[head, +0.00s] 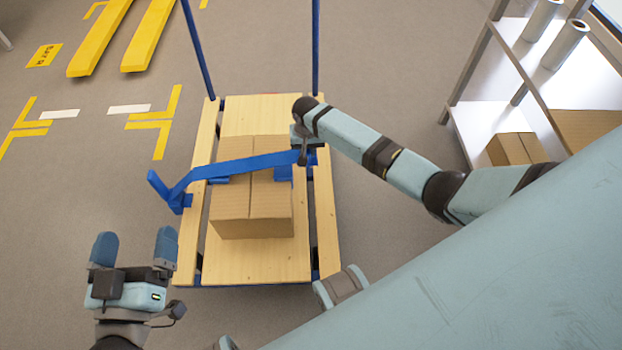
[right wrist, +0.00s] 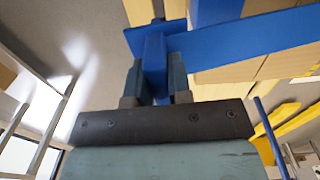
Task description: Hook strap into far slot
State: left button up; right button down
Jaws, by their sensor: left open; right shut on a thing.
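A blue strap (head: 235,168) runs across the top of a cardboard box (head: 252,205) on a wooden cart (head: 265,265). Its left end bends down to a blue piece at the cart's left edge. My right gripper (head: 303,155) is at the strap's right end, over the cart's right side. In the right wrist view the gripper's two fingers (right wrist: 155,80) are shut on a blue upright part of the strap (right wrist: 240,42). The far slot is hard to make out behind the gripper. My left gripper (head: 132,248) is open and empty, left of the cart's near end.
Blue upright poles (head: 316,45) rise from the cart's far end. A metal shelf (head: 480,120) with rolls and a small box (head: 515,148) stands at the right. Yellow forks (head: 150,35) lie at the far left.

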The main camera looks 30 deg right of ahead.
pick_arm(q)
notch_tip(320, 180, down, 10)
jog(key=w+m+g+h+b, duration=0.1)
jog(key=m+b, duration=0.2)
jog(key=b, duration=1.1)
jog(key=shift+w+d+r, duration=0.15)
jog(key=shift+w+r, duration=0.05)
jog(key=shift+w, duration=0.05)
pick_arm(e)
notch_tip(320, 180, down, 23)
jog(key=s, duration=0.1)
jog(key=shift+d, duration=0.3)
jog(key=shift+s, duration=0.1)
pick_arm(q)
jog(key=shift+f+g, duration=0.15)
jog(key=shift+g, duration=0.15)
pick_arm(e)
jog(key=c, duration=1)
grip_release()
